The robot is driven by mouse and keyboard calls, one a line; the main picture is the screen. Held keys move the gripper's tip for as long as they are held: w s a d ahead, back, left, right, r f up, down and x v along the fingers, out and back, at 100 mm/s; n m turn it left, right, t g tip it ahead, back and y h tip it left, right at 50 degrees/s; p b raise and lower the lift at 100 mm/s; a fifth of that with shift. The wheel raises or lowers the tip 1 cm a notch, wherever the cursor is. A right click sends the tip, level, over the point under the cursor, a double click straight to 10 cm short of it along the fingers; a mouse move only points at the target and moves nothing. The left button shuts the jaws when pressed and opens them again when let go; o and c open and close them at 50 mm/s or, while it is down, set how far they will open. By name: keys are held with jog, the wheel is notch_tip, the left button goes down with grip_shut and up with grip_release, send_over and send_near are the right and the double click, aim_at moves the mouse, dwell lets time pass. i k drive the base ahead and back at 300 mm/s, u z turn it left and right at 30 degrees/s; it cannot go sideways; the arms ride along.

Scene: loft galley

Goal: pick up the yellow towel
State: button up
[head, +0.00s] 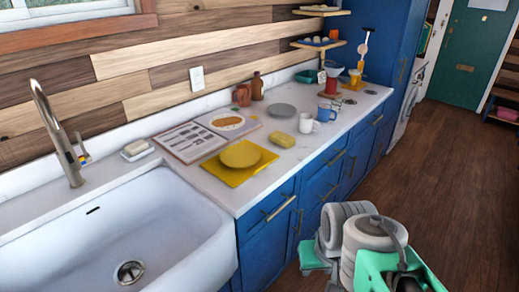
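A small yellow block (283,139), which looks like a folded towel or a sponge, lies on the white counter (285,162), left of a white mug (305,123). A flat yellow square (236,179) lies nearer, with a round mustard plate (240,154) on it; I cannot tell whether the square is cloth or a mat. My arm's grey and teal links show at the lower right, over the floor and apart from the counter. I cannot make out my gripper's fingers in this view.
A white sink (165,225) and tall tap (60,135) are at the left. An open book (190,140), grey plate (282,110) and blue mug (326,112) share the counter. Blue cabinets (268,245) with protruding handles front it. The wooden floor (450,150) at the right is clear.

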aim_at(287, 141)
jog(key=z, duration=1.15)
jog(key=i, duration=2)
jog(key=u, duration=3.15)
jog(key=i, duration=0.5)
jog(key=u, duration=0.05)
